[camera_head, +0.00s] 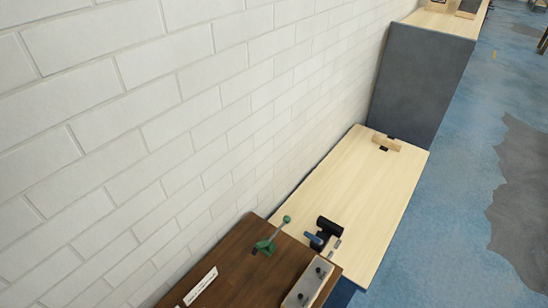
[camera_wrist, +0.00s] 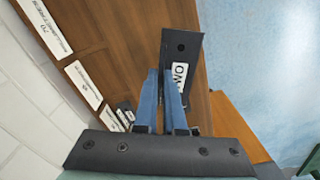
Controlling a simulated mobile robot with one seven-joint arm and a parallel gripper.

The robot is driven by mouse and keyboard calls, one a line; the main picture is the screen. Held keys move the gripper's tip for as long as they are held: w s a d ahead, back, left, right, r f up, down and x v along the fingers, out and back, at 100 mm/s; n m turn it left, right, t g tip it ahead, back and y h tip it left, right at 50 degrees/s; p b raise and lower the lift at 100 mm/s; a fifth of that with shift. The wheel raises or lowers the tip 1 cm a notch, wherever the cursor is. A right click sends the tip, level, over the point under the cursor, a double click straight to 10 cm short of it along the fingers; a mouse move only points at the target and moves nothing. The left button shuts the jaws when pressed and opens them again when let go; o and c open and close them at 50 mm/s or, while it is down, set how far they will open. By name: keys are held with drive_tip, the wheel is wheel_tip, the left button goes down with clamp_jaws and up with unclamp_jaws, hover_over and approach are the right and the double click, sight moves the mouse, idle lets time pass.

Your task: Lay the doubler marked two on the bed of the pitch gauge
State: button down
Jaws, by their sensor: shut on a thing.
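My gripper (camera_wrist: 174,78) shows in the wrist view, its two blue fingers close together. They are shut on the doubler (camera_wrist: 180,52), a dark flat plate with a hole near its far end and a white label reading TWO. The fingers hide part of the plate. The plate is over a brown wooden bench; I cannot tell how high. My gripper and the doubler do not show in the head view. I cannot make out for certain which fixture is the pitch gauge.
The brown bench (camera_head: 228,262) carries a green lever tool (camera_head: 267,245) and a pale block with dark knobs (camera_head: 307,284). Beside it, a pale bench (camera_head: 350,190) holds a black and blue fixture (camera_head: 328,228) and a small wooden piece (camera_head: 384,143). White labelled cards (camera_wrist: 84,83) lie along the wall.

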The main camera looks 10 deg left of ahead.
drive_tip(key=w+d+m+b, duration=0.3)
drive_tip(key=d+m, duration=0.5)
drive_tip(key=m, duration=0.5)
drive_tip(key=w+d+m+b, duration=0.3)
drive_tip(key=w+d+m, duration=0.3)
drive_tip(key=m, duration=0.8)
drive_tip(key=shift+w+d+r, duration=0.15)
drive_tip(key=shift+w+d, duration=0.15)
drive_tip(key=shift+d, duration=0.8)
